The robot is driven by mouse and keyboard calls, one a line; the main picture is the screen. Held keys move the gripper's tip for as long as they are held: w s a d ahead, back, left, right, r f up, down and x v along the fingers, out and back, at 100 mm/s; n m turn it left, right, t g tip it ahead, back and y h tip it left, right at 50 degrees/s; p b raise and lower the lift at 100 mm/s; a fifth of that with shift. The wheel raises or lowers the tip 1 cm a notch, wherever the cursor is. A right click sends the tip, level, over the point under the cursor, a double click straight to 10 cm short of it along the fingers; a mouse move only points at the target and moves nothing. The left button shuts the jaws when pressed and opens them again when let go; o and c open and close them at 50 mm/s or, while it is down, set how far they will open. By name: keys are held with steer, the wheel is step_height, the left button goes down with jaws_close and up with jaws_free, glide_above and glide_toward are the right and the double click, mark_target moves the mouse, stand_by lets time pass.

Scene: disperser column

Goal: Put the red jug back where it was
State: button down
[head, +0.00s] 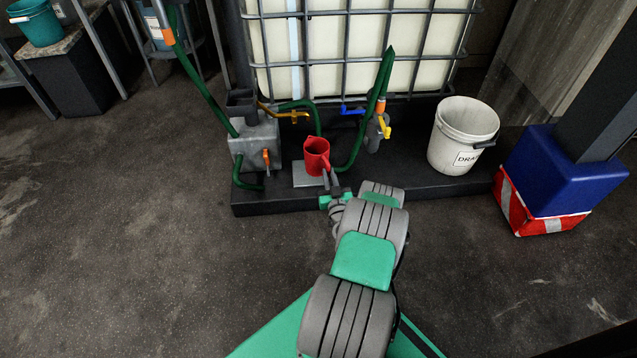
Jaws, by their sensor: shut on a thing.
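The red jug (316,154) is upright at the middle of the black platform, in front of the caged tank. It is over or on a light grey square plate (305,178); I cannot tell whether its base touches. My gripper (331,180) reaches in from the front and is shut on the near side of the jug, probably at its handle. The fingers and the grip point are small and partly hidden by the wrist.
A grey metal box (255,146) with green hoses stands left of the jug. Yellow, blue and orange valves (384,126) are behind and right. A white bucket (462,138) stands on the platform's right. A blue and red post base (545,185) is further right. The front floor is clear.

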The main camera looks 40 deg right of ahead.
mark_target(321, 173)
steer(key=w+f+b, duration=0.1)
steer(key=w+f, duration=0.1)
steer(key=w+d+f+b, duration=0.1)
steer(key=w+f+b, duration=0.1)
steer(key=w+d+f+b, duration=0.1)
steer(key=w+f+b, duration=0.1)
steer(key=w, duration=0.1)
steer(key=shift+w+d+f, duration=0.1)
steer(key=shift+f, duration=0.3)
steer(key=f+b, duration=0.1)
steer(key=f, duration=0.1)
steer(key=f+b, duration=0.1)
steer(key=shift+w+d+f+b, duration=0.15)
steer(key=shift+w+f+b, duration=0.15)
steer(key=shift+f, duration=0.05)
steer(key=shift+r, duration=0.15)
steer(key=c, duration=1.9)
jaws_free()
steer(key=o, duration=0.5)
steer(key=shift+c, duration=0.2)
